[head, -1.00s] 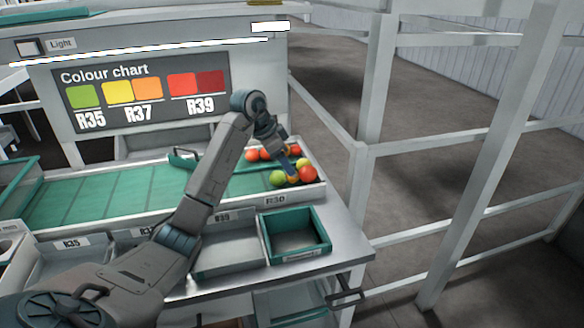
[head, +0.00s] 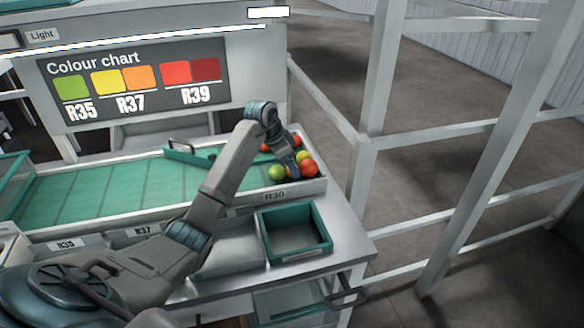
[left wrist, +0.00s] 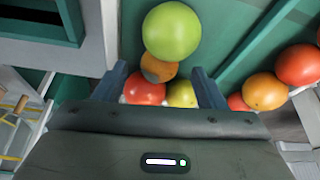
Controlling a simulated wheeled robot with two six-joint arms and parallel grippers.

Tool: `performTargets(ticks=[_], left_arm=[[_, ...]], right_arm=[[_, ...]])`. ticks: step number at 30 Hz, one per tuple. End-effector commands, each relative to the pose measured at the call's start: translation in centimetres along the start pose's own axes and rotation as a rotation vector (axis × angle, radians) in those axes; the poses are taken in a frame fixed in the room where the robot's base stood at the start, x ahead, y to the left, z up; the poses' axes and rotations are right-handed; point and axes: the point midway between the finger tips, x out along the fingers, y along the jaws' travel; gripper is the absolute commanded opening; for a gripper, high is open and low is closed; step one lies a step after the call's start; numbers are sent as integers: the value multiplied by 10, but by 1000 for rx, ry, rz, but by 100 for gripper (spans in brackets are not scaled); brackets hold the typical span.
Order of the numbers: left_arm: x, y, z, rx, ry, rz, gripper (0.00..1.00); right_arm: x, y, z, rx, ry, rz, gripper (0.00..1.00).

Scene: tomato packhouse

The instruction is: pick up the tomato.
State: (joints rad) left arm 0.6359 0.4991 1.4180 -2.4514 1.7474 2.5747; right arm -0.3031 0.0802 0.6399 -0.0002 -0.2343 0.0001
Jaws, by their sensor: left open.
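Several tomatoes lie in a cluster at the right end of the green sorting bed. In the left wrist view a green tomato (left wrist: 172,32) lies just beyond my fingertips. A smaller orange tomato (left wrist: 159,69) with a greyish patch lies between the fingers. A red tomato (left wrist: 144,88) and a yellow-green tomato (left wrist: 182,95) are partly hidden by the gripper body. My left gripper (head: 291,172) is open and empty, pointing down over the cluster. In the head view the green tomato (head: 277,172) is left of it and the red tomato (head: 309,168) right. My right gripper is not in view.
A green divider with a handle (head: 186,150) crosses the bed, with more red and orange tomatoes (left wrist: 297,64) beyond it. A green-rimmed crate (head: 297,246) stands empty in front. A white rail frame (head: 366,150) stands to the right.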

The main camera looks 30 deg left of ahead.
Motion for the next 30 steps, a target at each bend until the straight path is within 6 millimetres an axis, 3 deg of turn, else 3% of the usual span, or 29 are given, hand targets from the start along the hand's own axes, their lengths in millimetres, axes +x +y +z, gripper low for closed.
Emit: performTargets(ticks=[5, 12, 18, 30], left_arm=[[18, 0, 0, 0, 0, 1, 64], [20, 0, 0, 1, 1, 0, 64], [19, 0, 0, 1, 1, 0, 28], [17, 0, -2, 1, 2, 0, 27]], right_arm=[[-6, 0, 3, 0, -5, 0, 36], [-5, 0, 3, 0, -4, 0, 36], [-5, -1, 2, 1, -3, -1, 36], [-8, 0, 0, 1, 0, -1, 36]])
